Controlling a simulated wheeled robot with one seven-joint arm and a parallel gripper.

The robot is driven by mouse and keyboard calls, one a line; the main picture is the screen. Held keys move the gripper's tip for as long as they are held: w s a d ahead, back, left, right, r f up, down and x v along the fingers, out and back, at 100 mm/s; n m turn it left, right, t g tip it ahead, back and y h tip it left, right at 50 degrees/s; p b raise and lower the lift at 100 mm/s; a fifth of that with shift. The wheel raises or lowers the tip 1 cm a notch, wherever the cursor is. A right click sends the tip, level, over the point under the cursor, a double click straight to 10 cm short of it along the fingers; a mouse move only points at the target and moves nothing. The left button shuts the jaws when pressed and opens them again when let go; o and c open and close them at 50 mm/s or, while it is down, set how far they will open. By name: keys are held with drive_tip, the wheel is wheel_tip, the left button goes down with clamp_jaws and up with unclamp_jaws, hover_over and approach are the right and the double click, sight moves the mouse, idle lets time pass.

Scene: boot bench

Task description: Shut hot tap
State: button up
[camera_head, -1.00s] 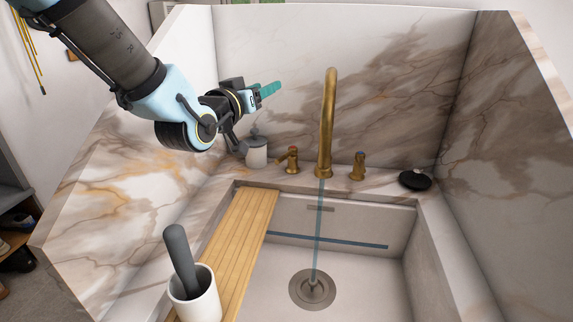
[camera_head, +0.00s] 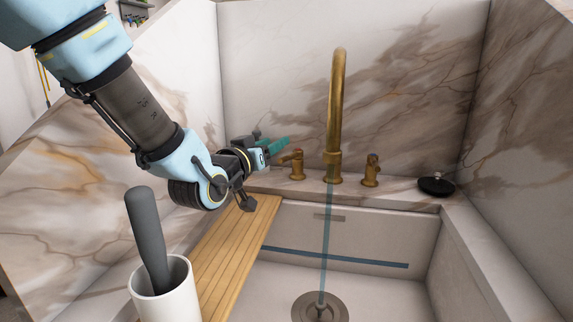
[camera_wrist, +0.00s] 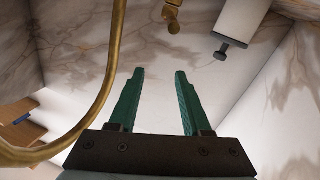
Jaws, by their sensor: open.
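The brass hot tap (camera_head: 297,164) stands left of the tall brass spout (camera_head: 335,110), with its lever pointing left. A thin bluish stream of water (camera_head: 326,230) falls from the spout to the drain. The brass handle right of the spout (camera_head: 371,170) has a blue mark. My gripper (camera_head: 282,146) has green fingers and is just left of the hot tap in the head view, apart or nearly so. In the wrist view my gripper (camera_wrist: 160,74) is open and empty; a brass tap handle (camera_wrist: 172,16) shows beyond the fingertips.
A wooden drainboard (camera_head: 235,250) spans the sink's left side. A white cup (camera_head: 165,290) with a grey pestle stands in front. A black dish (camera_head: 436,186) sits at right. The spout (camera_wrist: 105,80) and a white bottle (camera_wrist: 243,20) flank my fingers in the wrist view.

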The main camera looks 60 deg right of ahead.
sight(279, 163)
wheel_tip(279, 163, down, 6)
drive_tip(key=shift+r, duration=0.1)
drive_tip(key=d, duration=0.5)
drive_tip(key=d+p, duration=0.1)
drive_tip(key=d, duration=0.1)
drive_tip(key=shift+w+d+f, duration=0.2)
drive_tip(key=shift+w+d, duration=0.05)
drive_tip(key=shift+w, duration=0.05)
clamp_jaws()
idle(1.0)
